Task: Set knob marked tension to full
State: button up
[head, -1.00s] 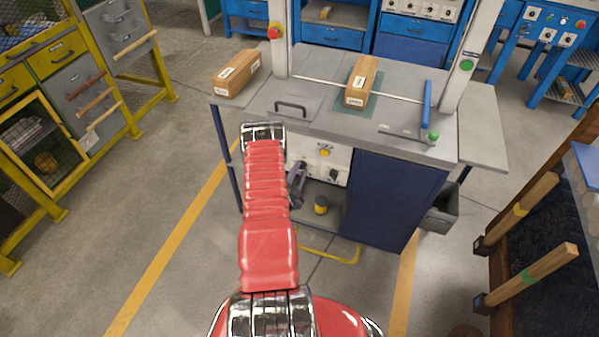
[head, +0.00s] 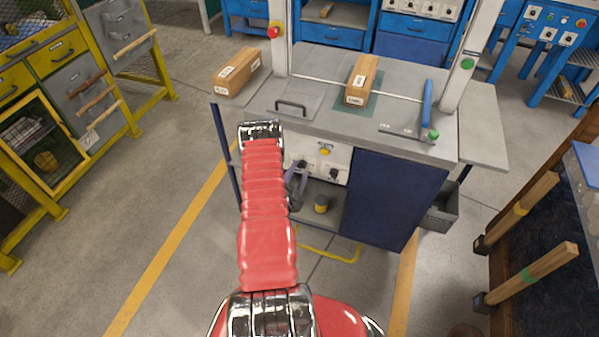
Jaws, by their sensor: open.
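A white control panel (head: 338,158) is on the front of the grey-topped machine, left of its dark blue door. It carries a yellow knob (head: 325,151) near its top and a dark knob (head: 334,174) at its lower right. The labels are too small to read, so I cannot tell which knob is marked tension, nor its setting. My gripper (head: 301,166) is open, in front of the panel's lower left, left of the dark knob. My red arm hides part of the gripper and the panel's left edge. I cannot tell whether the jaws touch anything.
A lidded plate with a handle (head: 290,106) is above the panel. A yellow-and-dark cup (head: 321,205) stands on the lower shelf. Floor left of the machine is clear.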

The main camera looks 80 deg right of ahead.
jog(key=w+a, duration=0.1)
jog(key=a, duration=1.1)
jog(key=shift+a, duration=0.15)
dwell(0.3)
